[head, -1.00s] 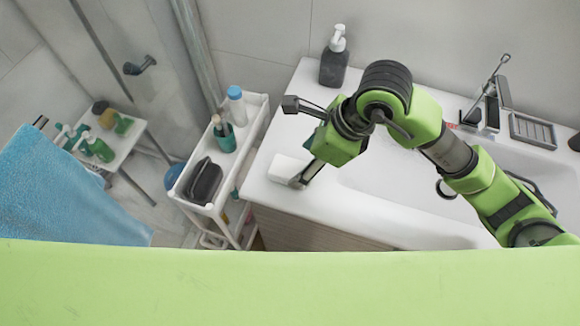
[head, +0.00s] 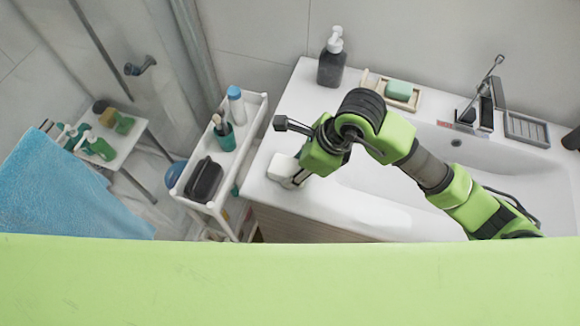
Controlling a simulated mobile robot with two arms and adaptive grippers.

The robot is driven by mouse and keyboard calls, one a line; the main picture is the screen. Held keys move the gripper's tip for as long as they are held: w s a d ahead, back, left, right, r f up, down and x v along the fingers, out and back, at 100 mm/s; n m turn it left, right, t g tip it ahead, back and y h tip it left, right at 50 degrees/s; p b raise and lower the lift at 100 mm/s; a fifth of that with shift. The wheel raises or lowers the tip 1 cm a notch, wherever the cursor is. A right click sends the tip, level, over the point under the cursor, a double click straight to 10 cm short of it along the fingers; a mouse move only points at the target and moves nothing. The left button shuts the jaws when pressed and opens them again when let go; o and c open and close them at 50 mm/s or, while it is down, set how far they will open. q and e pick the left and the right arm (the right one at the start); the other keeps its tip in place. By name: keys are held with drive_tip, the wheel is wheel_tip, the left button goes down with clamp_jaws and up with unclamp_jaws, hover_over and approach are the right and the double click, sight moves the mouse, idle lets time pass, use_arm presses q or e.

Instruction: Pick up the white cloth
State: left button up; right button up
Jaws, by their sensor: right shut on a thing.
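The white cloth (head: 282,166) looks like a small folded white block at the left end of the white sink counter (head: 262,190). My right gripper (head: 295,180) reaches down from above at its right side and is shut on it. The gripper body hides part of the fingers and the cloth's right edge. Whether the cloth touches the counter or is just above it, I cannot tell. My left gripper is out of view.
A dark soap bottle (head: 331,66) and a green soap bar (head: 399,90) on a tray stand behind my arm. The white cart (head: 256,113) with a black pouch (head: 204,180) is close on the left. The faucet (head: 484,90) is at the right.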

sight(291, 167)
drive_tip(key=shift+r, duration=0.15)
drive_tip(key=shift+r, duration=0.3)
wheel_tip(291, 167, up, 2)
drive_tip(key=shift+w+r+p, duration=0.1)
drive_tip(key=shift+p, duration=0.7)
drive_tip(key=s+a+r+p, duration=0.1)
drive_tip(key=s+r+p, duration=0.4)
drive_tip(key=s+r, duration=0.5)
drive_tip(key=s, duration=0.4)
drive_tip(key=shift+p, duration=0.4)
drive_tip(key=shift+s, duration=0.1)
